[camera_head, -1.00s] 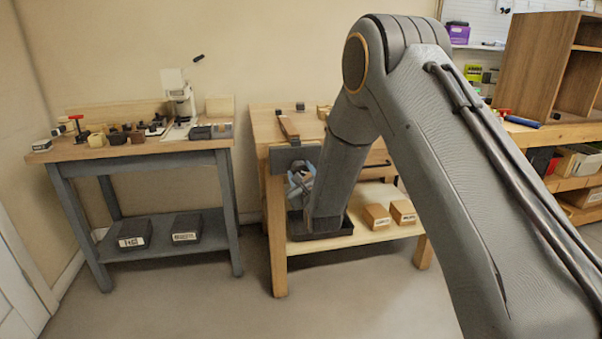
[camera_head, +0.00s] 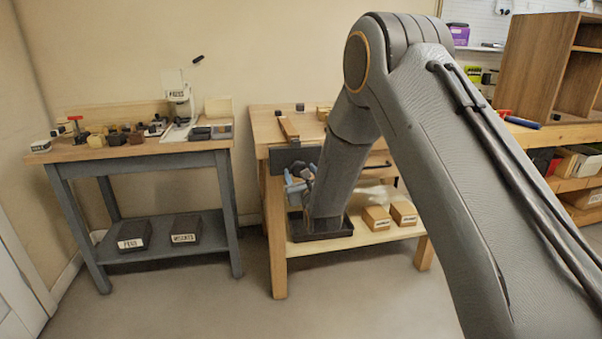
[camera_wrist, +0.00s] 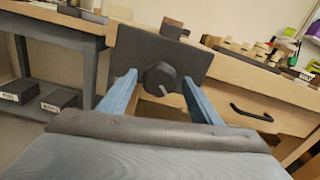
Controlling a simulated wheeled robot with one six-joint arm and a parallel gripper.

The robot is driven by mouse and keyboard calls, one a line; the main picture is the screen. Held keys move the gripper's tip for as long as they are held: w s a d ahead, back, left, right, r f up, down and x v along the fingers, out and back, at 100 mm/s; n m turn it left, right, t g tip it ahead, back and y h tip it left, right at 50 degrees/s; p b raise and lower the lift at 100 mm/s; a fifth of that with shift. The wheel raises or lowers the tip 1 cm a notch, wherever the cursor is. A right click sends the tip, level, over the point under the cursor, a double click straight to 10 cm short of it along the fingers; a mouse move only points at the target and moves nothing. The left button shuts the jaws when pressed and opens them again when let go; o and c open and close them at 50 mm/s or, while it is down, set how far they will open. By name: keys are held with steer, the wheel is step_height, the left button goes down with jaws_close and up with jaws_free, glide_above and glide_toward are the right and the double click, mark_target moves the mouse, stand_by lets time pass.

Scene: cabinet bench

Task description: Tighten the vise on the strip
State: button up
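The vise (camera_head: 292,157) is a dark plate on the front of the wooden bench. In the wrist view its plate (camera_wrist: 150,50) is tilted, with a round dark knob (camera_wrist: 160,78) bearing a pale mark. A wooden strip (camera_head: 288,129) stands at the vise's top in the head view; a brown end of it (camera_wrist: 172,25) seems to show in the wrist view. My gripper (camera_head: 301,176) is in front of the vise. In the wrist view its blue fingers (camera_wrist: 159,82) are open, one on each side of the knob, with gaps between. Contact with the plate cannot be told.
A black drawer handle (camera_wrist: 251,112) is right of the vise. A grey bench (camera_head: 140,150) with small parts stands at left. A dark tray (camera_head: 320,228) and cardboard boxes (camera_head: 377,218) are on the lower shelf. Floor in front is clear.

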steer(key=shift+s, duration=0.15)
steer(key=p+v, duration=0.2)
steer(key=v, duration=0.4)
steer(key=shift+s+p, duration=0.35)
stand_by(0.3)
steer(key=shift+d+r, duration=0.1)
steer(key=w+a+m+p, duration=0.1)
steer(key=w+m+p, duration=0.2)
steer(key=m, duration=1.3)
steer(key=w+a+m+p, duration=0.1)
steer(key=w+m+p, duration=0.2)
steer(key=m, duration=1.3)
steer(key=shift+w+m, duration=0.3)
steer(key=shift+w, duration=0.05)
